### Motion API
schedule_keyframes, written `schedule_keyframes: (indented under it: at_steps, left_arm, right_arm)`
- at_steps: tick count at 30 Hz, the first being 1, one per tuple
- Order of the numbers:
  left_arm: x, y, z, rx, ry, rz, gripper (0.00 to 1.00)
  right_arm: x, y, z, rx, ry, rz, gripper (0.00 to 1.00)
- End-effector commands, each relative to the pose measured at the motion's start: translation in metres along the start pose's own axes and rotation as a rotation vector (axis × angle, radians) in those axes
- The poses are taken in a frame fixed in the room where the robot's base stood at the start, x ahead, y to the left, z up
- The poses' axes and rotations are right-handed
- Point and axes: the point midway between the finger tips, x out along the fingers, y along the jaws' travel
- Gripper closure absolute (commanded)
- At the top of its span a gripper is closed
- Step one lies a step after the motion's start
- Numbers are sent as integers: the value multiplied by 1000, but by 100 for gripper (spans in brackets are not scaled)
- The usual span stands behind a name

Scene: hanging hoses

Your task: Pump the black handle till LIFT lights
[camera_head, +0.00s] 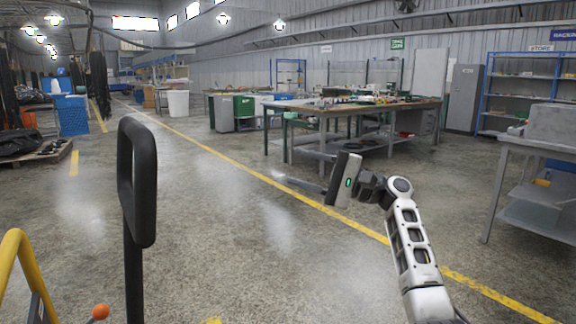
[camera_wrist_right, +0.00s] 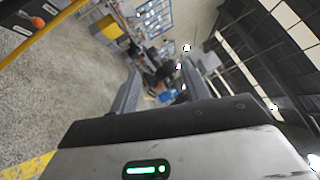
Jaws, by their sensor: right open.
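The black handle (camera_head: 145,185) stands upright at the left front of the head view, a long loop on a dark shaft that runs out of the bottom edge. My right gripper (camera_head: 298,184) is to the right of the handle, clearly apart from it, with its fingers pointing left. It is open and empty. In the right wrist view its two fingers (camera_wrist_right: 160,88) stand apart with only the distant hall between them. The handle is not recognisable in that view. No LIFT light can be made out. My left gripper is not in view.
A yellow bar (camera_head: 20,245) and a small orange knob (camera_head: 100,311) are at the lower left, near the handle's shaft. A workbench (camera_head: 385,108) stands beyond my right arm, and a grey table (camera_head: 550,150) at the far right. The floor between handle and gripper is clear.

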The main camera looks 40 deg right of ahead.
Motion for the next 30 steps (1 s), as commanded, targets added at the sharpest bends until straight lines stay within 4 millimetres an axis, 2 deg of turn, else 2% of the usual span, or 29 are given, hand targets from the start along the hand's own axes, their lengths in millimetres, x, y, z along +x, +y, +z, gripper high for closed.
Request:
schedule_keyframes:
  at_steps: [3, 9, 15, 21, 30]
  left_arm:
    - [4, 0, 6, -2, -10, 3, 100]
    - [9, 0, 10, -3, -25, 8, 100]
    - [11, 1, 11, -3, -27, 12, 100]
    - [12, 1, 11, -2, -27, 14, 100]
    - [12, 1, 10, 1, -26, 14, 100]
  right_arm:
    - [-32, 2, -1, -1, 4, 2, 53]
    - [-78, 1, -1, -1, 4, 2, 53]
    - [-107, 0, 0, -1, 3, 0, 53]
    - [-116, 0, 0, -1, 2, 0, 53]
    - [-115, 0, 0, -2, 2, 0, 53]
